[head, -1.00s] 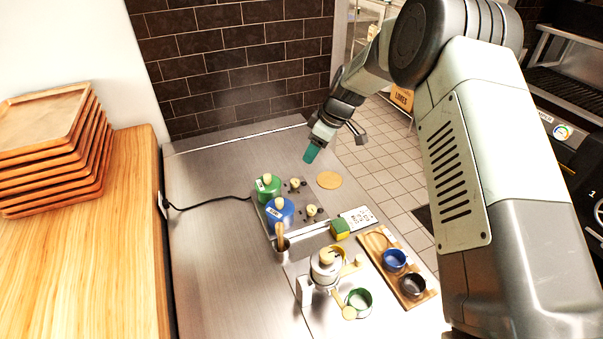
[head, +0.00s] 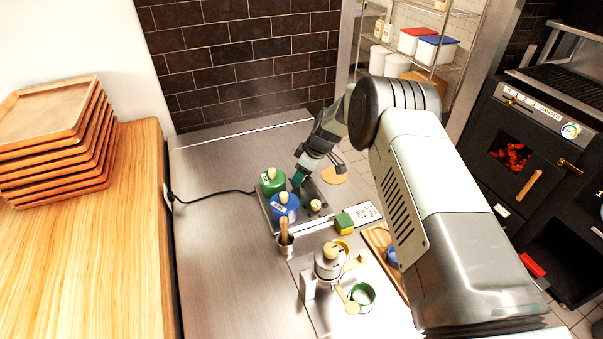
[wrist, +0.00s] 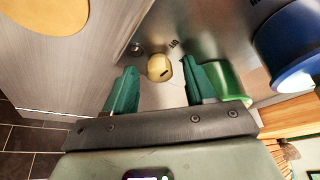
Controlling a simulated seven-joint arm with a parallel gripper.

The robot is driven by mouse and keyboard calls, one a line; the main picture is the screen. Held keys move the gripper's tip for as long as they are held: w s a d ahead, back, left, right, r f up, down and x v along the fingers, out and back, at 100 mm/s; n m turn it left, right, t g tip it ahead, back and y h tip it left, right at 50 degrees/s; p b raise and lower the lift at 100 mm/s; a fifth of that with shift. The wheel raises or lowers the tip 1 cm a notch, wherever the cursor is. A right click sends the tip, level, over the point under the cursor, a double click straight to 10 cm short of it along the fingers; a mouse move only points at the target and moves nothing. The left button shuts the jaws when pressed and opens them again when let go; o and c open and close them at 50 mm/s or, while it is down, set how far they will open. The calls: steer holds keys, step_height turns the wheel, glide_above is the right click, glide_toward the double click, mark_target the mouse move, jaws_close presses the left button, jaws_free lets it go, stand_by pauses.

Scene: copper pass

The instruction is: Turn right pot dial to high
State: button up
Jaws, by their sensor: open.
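The hot plate (head: 325,190) bears a green pot (head: 272,181) and a blue pot (head: 284,205), with cream dials along one side. The dial beside the blue pot (head: 315,205) is clear in the head view. The dial beside the green pot (wrist: 159,68) shows in the wrist view, with a dark mark on it; my arm hides it in the head view. My gripper (head: 299,181) is open, its teal fingers on either side of this dial (wrist: 159,77). I cannot tell whether they touch it. The green pot (wrist: 234,82) is close beside one finger.
The blue pot (wrist: 295,45) is farther right in the wrist view.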

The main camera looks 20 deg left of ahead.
jaws_close()
stand_by(0.3)
steer(key=m+t, duration=0.1)
steer(key=m, duration=0.1)
steer(key=m+t, duration=0.1)
steer(key=m, duration=0.2)
steer(key=shift+s+m+h, duration=0.2)
steer(key=shift+m+h, duration=0.1)
steer(key=m+t, duration=0.1)
steer(key=m, duration=0.2)
steer(key=m+h, duration=0.1)
steer(key=m, duration=0.2)
steer(key=shift+s+a+t+h, duration=0.1)
steer(key=shift+a+t+h, duration=0.1)
steer(key=shift+t+h, duration=0.15)
steer(key=m+h, duration=0.1)
steer(key=m, duration=0.2)
steer(key=m+t+h, duration=0.1)
steer(key=m, duration=0.2)
steer(key=shift+a+m, duration=0.15)
steer(key=shift+m, duration=0.15)
steer(key=m+h, duration=0.1)
steer(key=m, duration=0.1)
steer(key=m+g+h, duration=0.1)
steer(key=m, duration=0.2)
steer(key=shift+a+m, duration=0.1)
steer(key=shift+m, duration=0.2)
